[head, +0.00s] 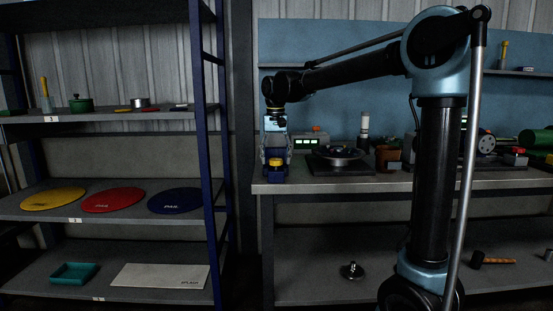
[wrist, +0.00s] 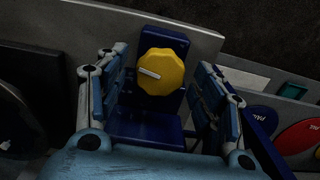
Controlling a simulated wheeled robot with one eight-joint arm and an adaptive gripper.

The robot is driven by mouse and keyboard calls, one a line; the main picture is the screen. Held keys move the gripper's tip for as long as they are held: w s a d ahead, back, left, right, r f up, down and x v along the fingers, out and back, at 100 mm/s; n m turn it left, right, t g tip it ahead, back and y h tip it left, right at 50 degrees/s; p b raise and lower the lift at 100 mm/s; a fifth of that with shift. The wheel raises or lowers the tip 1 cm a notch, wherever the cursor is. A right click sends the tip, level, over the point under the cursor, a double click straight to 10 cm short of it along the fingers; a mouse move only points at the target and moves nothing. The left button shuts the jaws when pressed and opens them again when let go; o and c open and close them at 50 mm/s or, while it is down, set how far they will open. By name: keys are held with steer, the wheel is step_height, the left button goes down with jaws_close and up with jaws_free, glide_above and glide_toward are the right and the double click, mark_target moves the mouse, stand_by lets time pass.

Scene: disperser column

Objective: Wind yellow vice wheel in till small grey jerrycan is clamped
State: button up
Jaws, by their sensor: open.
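The yellow wheel (wrist: 161,72), with a scalloped edge and a white pointer mark, sits on a dark blue upright body (wrist: 150,125) in the wrist view. In the head view the yellow wheel (head: 275,162) and blue body (head: 268,173) are at the bench's left end. My gripper (wrist: 163,82) is open, with one finger on each side of the wheel and gaps between them. In the head view my gripper (head: 276,152) points down over the blue body. I cannot make out a grey jerrycan in either view; whether anything is clamped cannot be told.
On the bench (head: 400,182), a device with a green display (head: 307,142) and a dark pan (head: 340,152) stand to the right of my gripper. A shelf rack (head: 207,150) with coloured discs is at left. The bench's left edge is close to the blue body.

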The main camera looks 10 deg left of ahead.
mark_target(276, 159)
step_height(276, 159, up, 12)
stand_by(0.6)
steer(key=shift+w, duration=0.1)
steer(key=s+d+f, duration=0.3)
steer(key=d+f, duration=0.1)
steer(key=d, duration=0.5)
steer(key=s+d+f+m+t, duration=0.15)
steer(key=d+f, duration=0.25)
steer(key=d, duration=0.5)
steer(key=s+d+f+g, duration=0.1)
steer(key=s+d+f, duration=0.25)
steer(key=d, duration=0.55)
steer(key=s+d+f, duration=0.4)
steer(key=s+f, duration=0.1)
steer(key=f, duration=0.3)
steer(key=s+d+f+t, duration=0.1)
steer(key=s+d+f, duration=0.4)
steer(key=f, duration=0.2)
steer(key=s+d+f+m, duration=0.1)
steer(key=s+d+f, duration=0.3)
steer(key=f, duration=0.4)
steer(key=shift+s+d+f+t, duration=0.3)
steer(key=shift+s+t, duration=0.05)
steer(key=shift+s, duration=0.45)
